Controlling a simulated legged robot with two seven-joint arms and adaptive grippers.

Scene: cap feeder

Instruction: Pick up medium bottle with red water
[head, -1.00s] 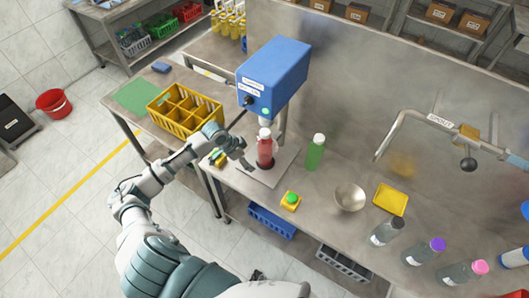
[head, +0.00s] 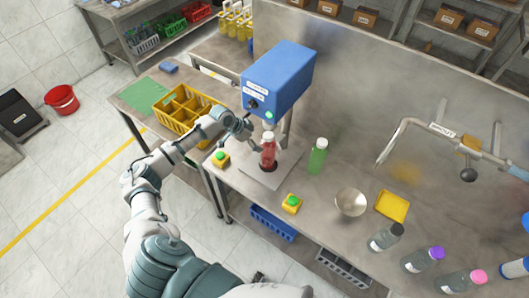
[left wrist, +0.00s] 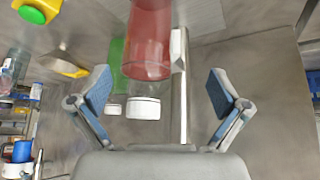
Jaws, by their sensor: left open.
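The bottle with red water (head: 268,155) stands upright on the plate of the blue cap-feeder machine (head: 278,80). It has a white cap. My left gripper (head: 254,138) is open, just left of the bottle's upper part. In the left wrist view the red bottle (left wrist: 150,40) appears upside down, its white cap (left wrist: 143,108) towards my palm. There, the two blue-padded fingers (left wrist: 160,90) are spread on either side, with gaps to the bottle. Whether the bottle is in depth between the fingers is hard to tell. My right gripper is not in view.
A green bottle (head: 317,157) stands right of the red one. Yellow boxes with green buttons (head: 291,204) sit near the table's front edge. A metal bowl (head: 350,202), yellow tray (head: 391,206) and several capped bottles (head: 422,259) are to the right. A yellow crate (head: 184,108) is at left.

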